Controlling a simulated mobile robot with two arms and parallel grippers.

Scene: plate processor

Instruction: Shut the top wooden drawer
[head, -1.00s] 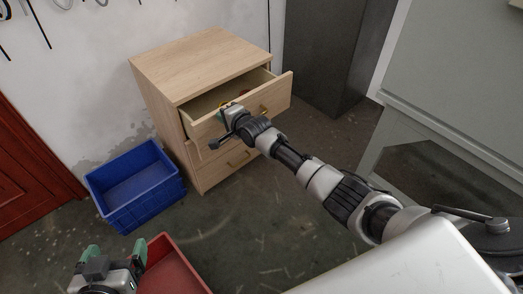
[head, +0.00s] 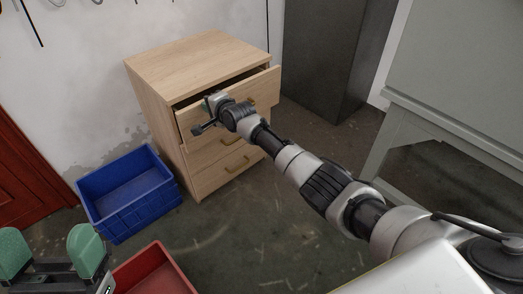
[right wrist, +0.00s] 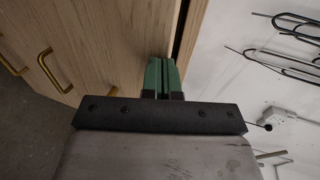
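The top wooden drawer (head: 264,87) of the light wood cabinet (head: 195,62) is open a little, with a dark gap behind its front panel in the head view. My right gripper (head: 208,103) is at the left part of that front panel. In the right wrist view its green fingertips (right wrist: 162,72) are together, with nothing seen between them, against or very near the wood. I cannot tell if they touch it. My left gripper (head: 50,252) is at the bottom left of the head view, its green fingers wide apart and empty.
A blue crate (head: 135,212) stands on the floor left of the cabinet. A red bin (head: 128,268) is at the bottom, beside my left gripper. A dark cabinet (head: 322,60) stands at the back right. Lower drawers with brass handles look shut.

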